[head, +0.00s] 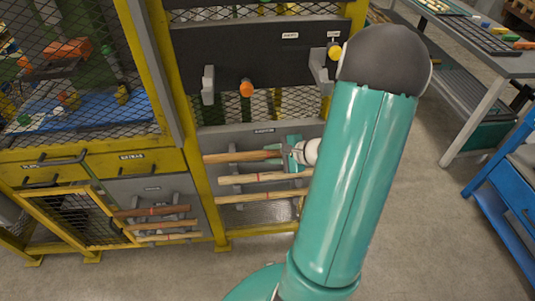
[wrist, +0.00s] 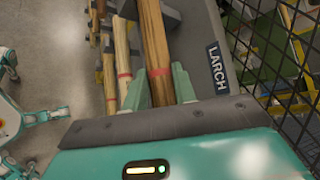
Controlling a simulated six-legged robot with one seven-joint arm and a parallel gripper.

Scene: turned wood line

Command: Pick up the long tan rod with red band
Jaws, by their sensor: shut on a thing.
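A tan-brown rod with a red band (wrist: 158,73) runs away between the two green fingers of my gripper (wrist: 161,90) in the wrist view. In the head view this rod (head: 240,156) lies level at the top of a wall rack, with my gripper (head: 288,154) around it towards its right part. The fingers are shut on it close to the band. It appears to be still at its rack supports. Two paler rods lie below it, a middle one (head: 255,177) and a lower one (head: 258,196); the middle one also shows a red band in the wrist view (wrist: 124,78).
A LARCH label (wrist: 218,68) is on the grey panel beside the held rod, with wire mesh (wrist: 280,50) further right. Another rack of several rods (head: 155,223) is at lower left. A grey table (head: 470,60) and blue stand (head: 510,185) are at right. The floor is open.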

